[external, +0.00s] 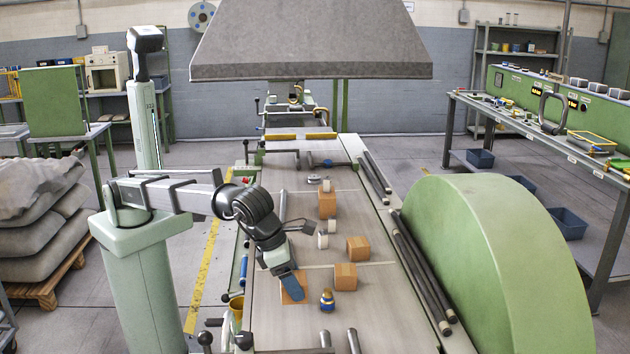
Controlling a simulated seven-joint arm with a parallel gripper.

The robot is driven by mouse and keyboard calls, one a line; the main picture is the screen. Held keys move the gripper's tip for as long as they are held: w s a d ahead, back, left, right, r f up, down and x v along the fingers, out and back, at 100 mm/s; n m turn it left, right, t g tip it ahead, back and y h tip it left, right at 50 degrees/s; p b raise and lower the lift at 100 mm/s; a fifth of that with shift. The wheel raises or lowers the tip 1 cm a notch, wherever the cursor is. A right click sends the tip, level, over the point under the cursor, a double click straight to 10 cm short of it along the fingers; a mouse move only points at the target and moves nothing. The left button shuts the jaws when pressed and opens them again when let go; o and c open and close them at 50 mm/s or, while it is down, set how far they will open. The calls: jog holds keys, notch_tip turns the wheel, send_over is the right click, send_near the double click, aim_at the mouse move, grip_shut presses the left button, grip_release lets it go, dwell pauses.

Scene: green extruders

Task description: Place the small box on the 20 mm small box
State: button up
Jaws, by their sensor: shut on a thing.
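My gripper (290,284) points down over the near left part of the long table (385,315). It is shut on a small orange-brown box (289,298), which the fingers partly cover. I cannot tell whether this box touches the table. Other brown boxes stand on the table to the right: one box (345,277) nearest the gripper, one box (358,248) just behind it, and a taller box or stack (327,205) farther back. Which one is the 20 mm small box cannot be told from this view.
White rolls (323,240) lie between the boxes. Dark rods (425,270) run along the table's right edge, beside a large green rounded housing (490,265).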

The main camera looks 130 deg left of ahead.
jog(key=s+a+r+n+g, duration=0.1)
jog(key=a+r+n, duration=0.15)
jog(key=a, duration=1.85)
notch_tip(320, 180, up, 2)
jog(key=r+n, duration=0.1)
jog(key=n, duration=0.1)
send_over(364, 240)
jog(key=d, duration=0.2)
jog(key=shift+g+y, duration=0.3)
jog(key=shift+s+f, duration=0.15)
jog(key=shift+f, duration=2.45)
jog(key=shift+s+f, duration=0.15)
jog(key=shift+f, duration=2.4)
jog(key=shift+f, duration=0.1)
jog(key=o, duration=1.1)
jog(key=v, duration=1.2)
jog(key=shift+s, duration=0.1)
